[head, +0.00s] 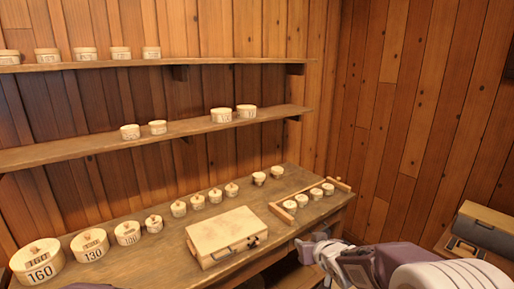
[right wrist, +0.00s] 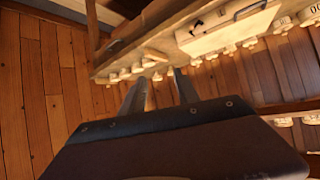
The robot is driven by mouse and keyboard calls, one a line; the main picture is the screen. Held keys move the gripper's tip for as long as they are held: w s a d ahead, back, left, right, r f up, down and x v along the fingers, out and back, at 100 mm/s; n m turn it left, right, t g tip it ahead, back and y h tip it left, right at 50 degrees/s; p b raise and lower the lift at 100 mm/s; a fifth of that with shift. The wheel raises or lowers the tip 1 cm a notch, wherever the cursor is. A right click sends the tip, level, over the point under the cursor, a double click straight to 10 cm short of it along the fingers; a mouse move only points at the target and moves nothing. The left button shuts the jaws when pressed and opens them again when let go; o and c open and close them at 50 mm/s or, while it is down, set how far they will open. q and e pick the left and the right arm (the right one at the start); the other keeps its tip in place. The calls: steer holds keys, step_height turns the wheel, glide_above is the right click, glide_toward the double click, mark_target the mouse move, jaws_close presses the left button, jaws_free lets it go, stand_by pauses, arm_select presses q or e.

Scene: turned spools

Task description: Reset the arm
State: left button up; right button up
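My right gripper (head: 308,250) is at the lower right in the head view, in front of the bench's front edge and near the wooden rail frame. In the right wrist view its two fingers (right wrist: 160,88) stand apart with nothing visible between them. The right arm comes in from the lower right corner. My left gripper does not show. Turned spools stand on the bench in a row, from the large spool marked 160 (head: 38,262) and the spool marked 130 (head: 90,245) at the left to smaller ones at the right.
A wooden case (head: 222,236) lies shut on the bench (head: 160,262). A low rail frame (head: 285,212) holds several small spools. Two wall shelves (head: 85,145) carry more spools. A grey-topped box (head: 487,229) stands at the far right. Plank walls close the corner.

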steer(key=s+d+f+g, duration=0.1)
steer(key=s+f+g, duration=0.2)
steer(key=s, duration=0.6)
steer(key=s+f+m+g+h, duration=0.1)
steer(key=s+f+g, duration=0.2)
steer(key=s+f, duration=0.2)
steer(key=s+d+f+g, duration=0.1)
steer(key=s+f+g, duration=0.3)
steer(key=s, duration=0.8)
steer(key=shift+s+d+f+m, duration=0.3)
steer(key=shift+d+f, duration=0.05)
steer(key=shift+w, duration=0.1)
stand_by(0.5)
